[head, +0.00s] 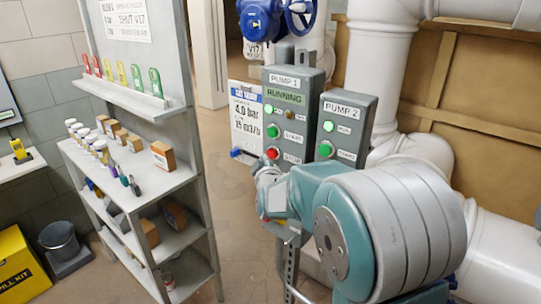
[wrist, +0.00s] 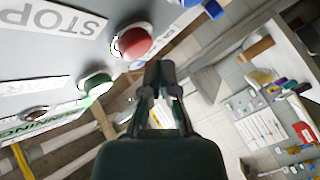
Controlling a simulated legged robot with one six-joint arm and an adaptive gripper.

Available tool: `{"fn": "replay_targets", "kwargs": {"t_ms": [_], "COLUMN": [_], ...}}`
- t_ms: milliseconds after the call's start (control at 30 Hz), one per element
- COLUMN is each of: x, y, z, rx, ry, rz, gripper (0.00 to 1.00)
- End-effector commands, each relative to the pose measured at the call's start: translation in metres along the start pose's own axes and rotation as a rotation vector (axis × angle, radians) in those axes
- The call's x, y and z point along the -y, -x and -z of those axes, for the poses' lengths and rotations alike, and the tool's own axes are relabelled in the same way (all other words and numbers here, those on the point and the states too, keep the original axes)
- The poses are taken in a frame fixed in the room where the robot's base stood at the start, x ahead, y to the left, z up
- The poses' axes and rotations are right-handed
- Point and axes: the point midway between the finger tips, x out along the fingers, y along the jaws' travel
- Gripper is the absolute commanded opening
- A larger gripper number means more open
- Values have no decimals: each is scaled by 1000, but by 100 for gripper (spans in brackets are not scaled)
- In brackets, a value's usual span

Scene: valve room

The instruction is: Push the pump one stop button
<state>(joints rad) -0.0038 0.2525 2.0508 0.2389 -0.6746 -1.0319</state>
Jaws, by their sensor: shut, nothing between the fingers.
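The pump one box (head: 290,118) is grey, with a "PUMP 1" label and a green "RUNNING" display. Its red stop button (head: 272,153) is at the bottom of the front, below a green button (head: 273,131). In the wrist view the red stop button (wrist: 133,42) shows beside an upside-down "STOP" label (wrist: 66,17), with the green button (wrist: 97,85) to its lower left. My gripper (wrist: 160,68) is shut and empty. Its fingertips appear just to the lower right of the red button; I cannot tell if they touch it. In the head view my arm mostly hides the gripper.
The pump two box (head: 345,130) stands close to the right of the pump one box. A sign with "4.0 bar" (head: 246,118) is on the left. A grey shelf unit (head: 150,200) with small boxes and bottles stands further left. White pipes (head: 378,65) run behind.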

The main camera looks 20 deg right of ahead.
Motion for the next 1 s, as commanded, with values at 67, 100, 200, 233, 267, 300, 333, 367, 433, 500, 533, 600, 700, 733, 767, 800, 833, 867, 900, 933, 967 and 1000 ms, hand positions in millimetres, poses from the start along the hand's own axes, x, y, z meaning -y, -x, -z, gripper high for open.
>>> {"fn": "replay_targets", "kwargs": {"t_ms": [67, 100, 200, 233, 267, 300, 333, 367, 433, 500, 533, 600, 700, 733, 767, 800, 833, 867, 900, 933, 967, 1000], "x": [0, 0, 0, -1, -1, -2, -3, -4, -6, -6, -6, -6, -6, -6, -6, -6, -6, -6, -7, -7, -7, -7], "y": [0, 0, 0, 0, -1, -2, -2, -3, -4, -5, -5, -5, -5, -5, -5, -5, -5, -5, -5, -6, -6, -6], "z": [0, 0, 0, 0, -1, -2, -2, -2, -4, -4, -4, -4, -4, -4, -4, -4, -4, -4, -4, -4, -5, -5], "rx": [0, 0, 0, 0, 0, 0, 0, 0, 0, 0, 0, 0, 0, 0, 0, 0, 0, 0, 0, 0, 0, 0], "ry": [0, 0, 0, 0, 0, 0, 0, 1, 1, 1, 1, 1, 0, 0, 0, 0, 0, 0, 0, 0, 0, 0], "rz": [0, 0, 0, 0, -1, -1, -1, -1, -1, 0, 0, 0, 0, 0, 0, 0, 0, 0, 0, 0, 0, 0], "gripper": [0, 0, 0, 0, 0, 0, 0, 0, 0, 0, 0, 0, 0, 0, 0, 0, 0, 0, 0, 0, 0, 0]}}
